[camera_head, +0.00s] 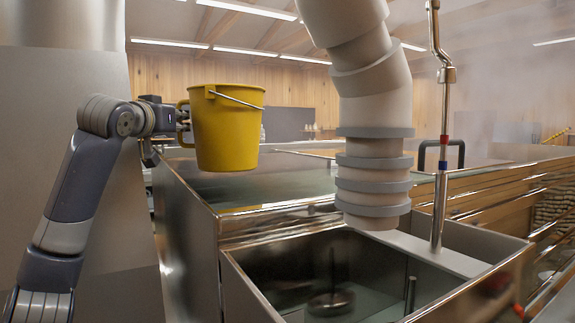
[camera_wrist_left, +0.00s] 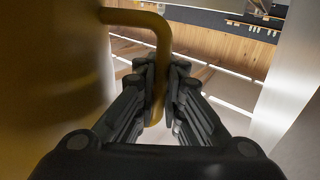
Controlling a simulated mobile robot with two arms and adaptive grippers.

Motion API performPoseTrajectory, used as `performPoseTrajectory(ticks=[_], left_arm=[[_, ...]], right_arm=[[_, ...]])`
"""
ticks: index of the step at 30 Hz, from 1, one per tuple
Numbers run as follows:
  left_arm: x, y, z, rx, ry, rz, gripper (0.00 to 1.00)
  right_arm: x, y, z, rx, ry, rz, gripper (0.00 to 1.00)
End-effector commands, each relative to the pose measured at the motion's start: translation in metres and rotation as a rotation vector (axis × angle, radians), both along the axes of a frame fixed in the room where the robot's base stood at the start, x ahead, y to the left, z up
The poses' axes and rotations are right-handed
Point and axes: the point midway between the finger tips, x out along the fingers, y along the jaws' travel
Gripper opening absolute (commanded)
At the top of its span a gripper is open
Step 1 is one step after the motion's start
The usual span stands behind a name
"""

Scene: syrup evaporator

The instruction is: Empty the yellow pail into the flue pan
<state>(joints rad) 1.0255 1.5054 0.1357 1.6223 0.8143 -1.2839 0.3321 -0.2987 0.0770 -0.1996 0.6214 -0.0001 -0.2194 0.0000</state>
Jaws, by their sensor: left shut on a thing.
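The yellow pail (camera_head: 226,130) hangs upright in the air in the head view, above the near left part of the metal flue pan (camera_head: 190,200). Its thin wire bail lies across its front near the rim. My left gripper (camera_head: 183,122) is on the pail's left side, shut on its side handle. In the left wrist view, the black fingers (camera_wrist_left: 160,95) close around the yellow handle (camera_wrist_left: 163,60), and the pail's wall (camera_wrist_left: 50,80) fills the left. The inside of the pail is hidden. My right gripper is not in view.
A thick pale pipe with grey rings (camera_head: 372,150) comes down just right of the pail. A thin metal rod (camera_head: 442,150) stands farther right. A smaller open metal box (camera_head: 330,270) with a float-like disc is in front. A wide metal column (camera_head: 70,100) stands behind my left arm.

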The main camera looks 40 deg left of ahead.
Motion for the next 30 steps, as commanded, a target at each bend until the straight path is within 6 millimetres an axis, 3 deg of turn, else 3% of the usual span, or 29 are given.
performPoseTrajectory(ticks=[14,30], left_arm=[[-0.003,-0.003,0.014,0.061,-0.014,0.0,0.0],[-0.002,-0.021,0.045,0.328,0.005,0.006,0.0]], right_arm=[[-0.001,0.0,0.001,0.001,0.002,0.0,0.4],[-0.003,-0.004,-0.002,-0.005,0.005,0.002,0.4]])
